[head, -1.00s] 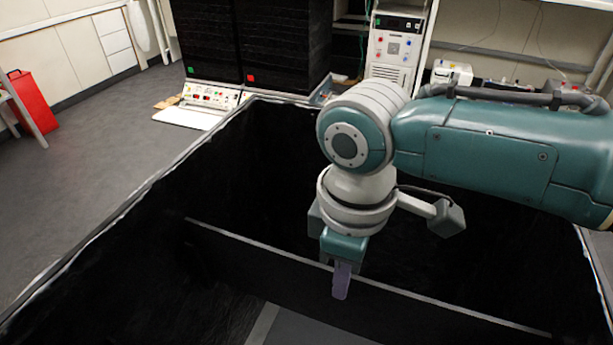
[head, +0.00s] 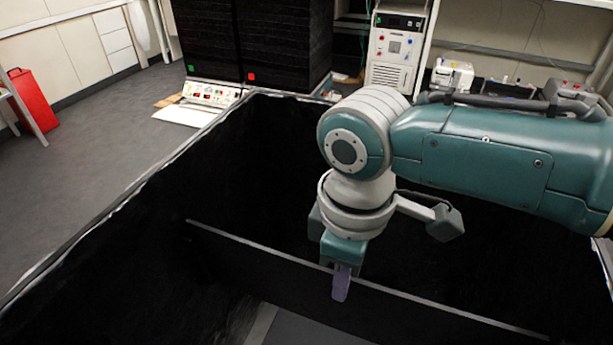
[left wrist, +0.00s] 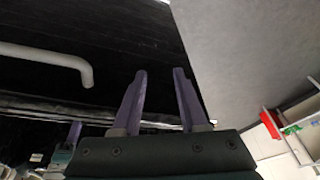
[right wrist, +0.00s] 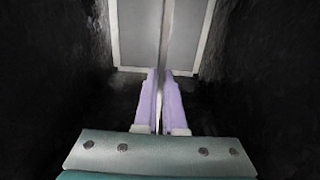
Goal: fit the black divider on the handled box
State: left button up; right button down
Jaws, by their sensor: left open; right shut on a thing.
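The handled box is a large black open box (head: 120,232) that fills the lower head view. The black divider (head: 240,258) stands on edge across its inside, with a pale top edge. My right gripper (head: 341,296) points down and is shut on the divider's top edge. In the right wrist view the divider (right wrist: 165,45) runs between the purple fingers (right wrist: 161,75). I cannot tell whether its ends and bottom are seated. In the left wrist view my left gripper (left wrist: 160,72) is open and empty, near a black surface with a grey bent bar (left wrist: 50,56).
The box's grey floor (right wrist: 138,35) shows on both sides of the divider. Behind the box stand black cabinets (head: 280,40) and a white instrument (head: 396,45). Clear grey floor (head: 110,130) lies left of the box, with a red container (head: 36,100).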

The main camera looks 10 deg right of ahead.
jog(key=shift+f, duration=0.2)
jog(key=c, duration=0.9)
grip_release()
jog(key=shift+r, duration=0.15)
notch_tip(320, 180, up, 10)
jog(key=p, duration=0.4)
